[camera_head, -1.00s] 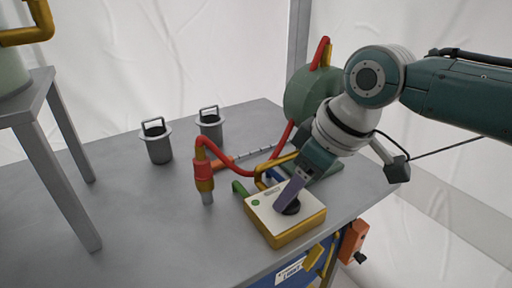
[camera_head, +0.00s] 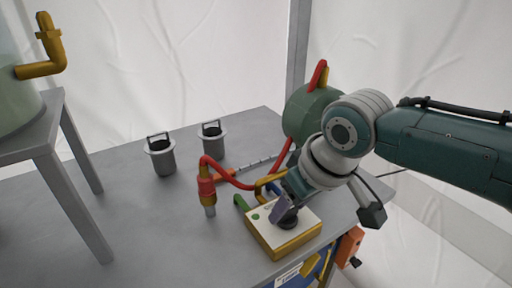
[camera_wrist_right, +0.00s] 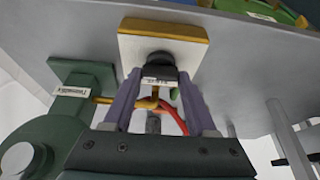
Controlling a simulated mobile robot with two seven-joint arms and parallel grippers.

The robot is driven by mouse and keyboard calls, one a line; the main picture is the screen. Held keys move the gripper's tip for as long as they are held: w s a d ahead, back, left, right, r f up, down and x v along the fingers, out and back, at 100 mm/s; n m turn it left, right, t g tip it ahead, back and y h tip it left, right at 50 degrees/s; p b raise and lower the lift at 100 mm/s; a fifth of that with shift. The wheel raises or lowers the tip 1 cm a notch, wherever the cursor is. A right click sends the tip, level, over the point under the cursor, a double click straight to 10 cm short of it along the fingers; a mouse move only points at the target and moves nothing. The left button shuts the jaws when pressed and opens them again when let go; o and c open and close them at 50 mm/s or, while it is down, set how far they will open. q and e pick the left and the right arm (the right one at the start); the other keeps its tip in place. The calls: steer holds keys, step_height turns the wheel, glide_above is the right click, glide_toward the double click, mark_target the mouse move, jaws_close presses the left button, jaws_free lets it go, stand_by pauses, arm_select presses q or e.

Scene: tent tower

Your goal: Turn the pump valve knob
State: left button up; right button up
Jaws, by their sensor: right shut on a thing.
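The pump valve box (camera_head: 270,238) is a yellow box with a white top and a green dot, on the grey table near its front edge. Its black knob (camera_head: 288,222) stands on the white top. My right gripper (camera_head: 286,210) comes down on the knob from above with its purple fingers. In the right wrist view the knob (camera_wrist_right: 158,68) sits between the two fingertips (camera_wrist_right: 159,78), and the gripper is shut on it. Part of the knob is hidden by a finger in the head view. My left gripper is not in view.
A red hose with a nozzle (camera_head: 206,188) stands left of the box. A green pump body (camera_head: 308,112) is behind it, close to my right arm.

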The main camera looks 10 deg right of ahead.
steer(key=shift+a+r+m+h+p, duration=0.2)
steer(key=shift+m+h+p, duration=0.1)
steer(key=shift+m+p, duration=0.55)
steer(key=shift+f+m+h, duration=0.1)
steer(key=shift+m+h, duration=0.2)
steer(key=shift+m, duration=0.75)
steer(key=shift+f+m+h+p, duration=0.1)
steer(key=shift+m+h+p, duration=0.35)
steer(key=shift+m, duration=0.75)
steer(key=shift+m+h, duration=0.45)
steer(key=shift+m, duration=0.45)
steer(key=o, duration=1.4)
steer(key=shift+c, duration=0.2)
